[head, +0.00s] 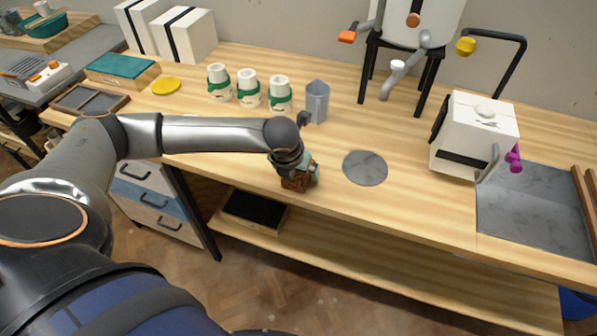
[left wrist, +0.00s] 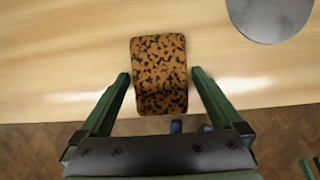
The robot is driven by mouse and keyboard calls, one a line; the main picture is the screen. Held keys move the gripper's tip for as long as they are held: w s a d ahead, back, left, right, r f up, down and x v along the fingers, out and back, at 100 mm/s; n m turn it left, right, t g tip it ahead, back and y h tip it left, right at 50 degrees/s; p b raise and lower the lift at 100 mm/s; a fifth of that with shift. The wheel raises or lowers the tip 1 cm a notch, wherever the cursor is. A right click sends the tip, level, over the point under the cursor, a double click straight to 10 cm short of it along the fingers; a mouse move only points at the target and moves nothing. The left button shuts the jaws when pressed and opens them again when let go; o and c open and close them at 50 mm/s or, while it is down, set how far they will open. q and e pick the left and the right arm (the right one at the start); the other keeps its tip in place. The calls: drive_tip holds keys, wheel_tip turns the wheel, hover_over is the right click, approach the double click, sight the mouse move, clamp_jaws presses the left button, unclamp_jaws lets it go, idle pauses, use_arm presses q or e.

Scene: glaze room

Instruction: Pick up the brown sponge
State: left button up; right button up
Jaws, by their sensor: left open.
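The brown sponge (left wrist: 158,75) is a brown block with dark speckles on the wooden worktop. The gripper is open and holds nothing. In the head view the sponge (head: 295,182) shows near the table's front edge, partly hidden below my left gripper (head: 305,172). My right gripper is not in view.
A grey round disc (head: 365,168) lies right of the sponge. A grey-blue jug (head: 317,101) and three white cups with green bands (head: 248,90) stand behind. A white box-shaped device (head: 474,135) stands farther right. The table's front edge is close.

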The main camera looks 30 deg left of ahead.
use_arm(q)
drive_tip(key=c, duration=1.2)
drive_tip(key=shift+r, duration=0.15)
drive_tip(key=shift+r, duration=0.25)
wheel_tip(320, 180, up, 2)
drive_tip(key=shift+r, duration=0.1)
drive_tip(key=s+d+r+b, duration=0.1)
drive_tip(key=s+d+r, duration=0.6)
drive_tip(key=d+r, duration=0.3)
drive_tip(key=shift+d+b, duration=0.35)
drive_tip(key=shift+d, duration=0.7)
drive_tip(key=shift+s, duration=0.1)
drive_tip(key=o, duration=0.8)
drive_tip(key=shift+c, duration=0.2)
drive_tip(key=c, duration=0.6)
